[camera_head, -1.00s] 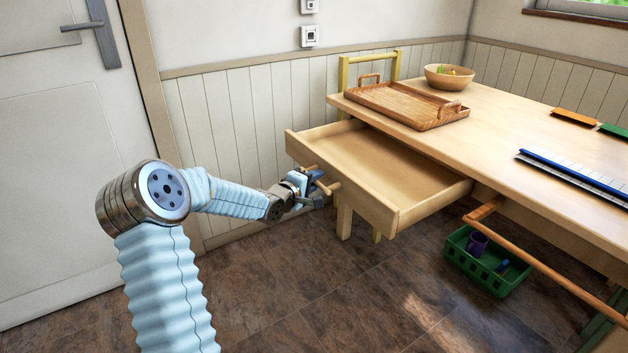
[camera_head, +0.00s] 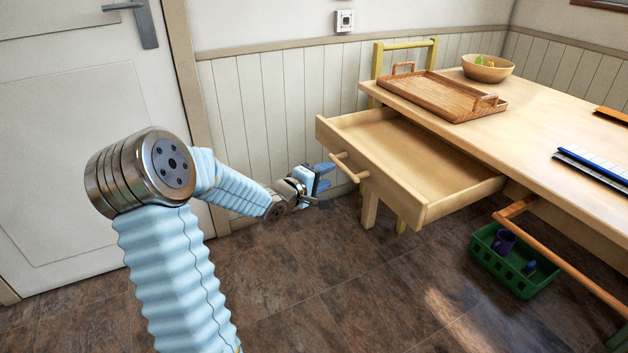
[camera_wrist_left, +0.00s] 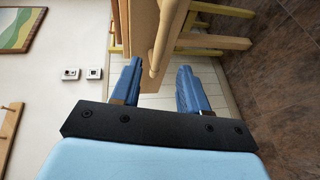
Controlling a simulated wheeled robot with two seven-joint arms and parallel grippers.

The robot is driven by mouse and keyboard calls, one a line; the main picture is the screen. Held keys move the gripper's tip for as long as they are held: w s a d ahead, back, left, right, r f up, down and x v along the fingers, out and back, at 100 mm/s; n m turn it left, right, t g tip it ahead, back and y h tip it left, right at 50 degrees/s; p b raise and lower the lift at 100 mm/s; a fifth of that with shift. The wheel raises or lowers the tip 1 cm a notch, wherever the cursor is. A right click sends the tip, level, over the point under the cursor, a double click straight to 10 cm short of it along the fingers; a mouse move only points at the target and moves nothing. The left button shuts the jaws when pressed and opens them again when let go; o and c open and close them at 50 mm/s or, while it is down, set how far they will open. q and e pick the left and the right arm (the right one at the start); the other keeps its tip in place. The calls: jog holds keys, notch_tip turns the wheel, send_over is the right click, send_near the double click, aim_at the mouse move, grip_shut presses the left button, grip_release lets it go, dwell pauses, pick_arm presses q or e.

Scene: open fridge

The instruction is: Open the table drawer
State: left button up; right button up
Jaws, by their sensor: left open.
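The wooden table (camera_head: 545,125) has its drawer (camera_head: 425,165) pulled well out, and the inside of the drawer looks empty. The drawer front carries a wooden bar handle (camera_head: 349,167), which also shows in the left wrist view (camera_wrist_left: 163,45). My left gripper (camera_head: 328,178) is open and empty, just left of the handle and apart from it in the head view. In the left wrist view its two blue fingers (camera_wrist_left: 160,85) are spread, with the handle beyond and between them. My right gripper is not in view.
A wooden tray (camera_head: 450,96) and a bowl (camera_head: 488,68) stand on the table, with a blue-edged board (camera_head: 595,165) at the right. A green basket (camera_head: 510,270) sits on the floor below. A yellow chair (camera_head: 405,43) stands behind. Floor in front is clear.

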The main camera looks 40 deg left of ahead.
pick_arm(q)
jog(key=s, duration=0.3)
jog(key=s+r, duration=0.1)
jog(key=s, duration=0.1)
jog(key=shift+f, duration=0.1)
dwell(0.3)
jog(key=d+f+m+g+h, duration=0.4)
jog(key=d+f+m+g, duration=0.25)
jog(key=d+f, duration=1.55)
jog(key=s+d+f+m+g, duration=0.4)
jog(key=s+d+f, duration=0.2)
jog(key=s, duration=0.3)
jog(key=s+d+f+m+g, duration=0.5)
jog(key=s+d+f, duration=0.2)
jog(key=s, duration=0.3)
jog(key=shift+d+f, duration=0.15)
